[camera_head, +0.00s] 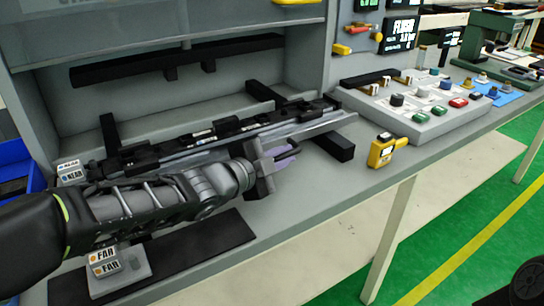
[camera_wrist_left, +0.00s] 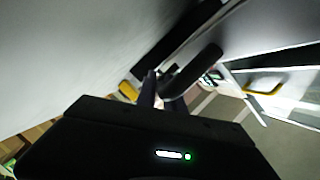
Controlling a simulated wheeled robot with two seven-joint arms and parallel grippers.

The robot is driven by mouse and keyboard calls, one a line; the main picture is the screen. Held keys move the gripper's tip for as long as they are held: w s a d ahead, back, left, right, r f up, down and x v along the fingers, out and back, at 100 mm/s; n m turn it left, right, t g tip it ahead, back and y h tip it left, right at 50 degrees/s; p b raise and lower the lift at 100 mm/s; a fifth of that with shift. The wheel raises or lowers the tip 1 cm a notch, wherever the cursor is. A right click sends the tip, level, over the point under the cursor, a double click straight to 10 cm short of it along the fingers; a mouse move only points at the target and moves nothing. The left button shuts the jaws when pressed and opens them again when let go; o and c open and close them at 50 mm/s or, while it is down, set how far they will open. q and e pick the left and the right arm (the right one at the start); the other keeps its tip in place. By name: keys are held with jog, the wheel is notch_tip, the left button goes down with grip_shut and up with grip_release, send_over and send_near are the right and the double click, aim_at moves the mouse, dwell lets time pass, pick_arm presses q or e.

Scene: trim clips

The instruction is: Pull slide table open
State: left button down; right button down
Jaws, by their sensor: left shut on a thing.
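The slide table (camera_head: 215,132) is a long grey and black assembly lying across the bench, with dark fixtures on top. My left arm reaches in from the left, in front of it. My left gripper (camera_head: 280,160) is at the right part of its front edge, shut on what looks like its handle. The handle is mostly hidden by the fingers in the head view. In the left wrist view a dark rounded bar (camera_wrist_left: 195,70) shows at the fingertips (camera_wrist_left: 158,88). My right gripper is not in view.
A grey control panel (camera_head: 430,108) with coloured buttons stands to the right. A yellow device (camera_head: 382,151) sits at the bench's front edge. NEAR signs (camera_head: 70,171) and FAR signs (camera_head: 104,262) stand at the left. A black strip lies in front.

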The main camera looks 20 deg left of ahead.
pick_arm(q)
jog(key=shift+s+d+f, duration=0.1)
jog(key=shift+s+d, duration=0.25)
jog(key=c, duration=1.5)
grip_release()
jog(key=shift+o, duration=0.2)
jog(key=shift+s+a+r, duration=0.15)
jog(key=shift+s+r, duration=0.1)
jog(key=shift+r, duration=0.05)
jog(key=p+v, duration=0.3)
jog(key=v, duration=0.3)
jog(key=shift+s+r, duration=0.1)
jog(key=shift+s, duration=0.05)
jog(key=shift+s+a, duration=0.2)
jog(key=shift+s, duration=0.2)
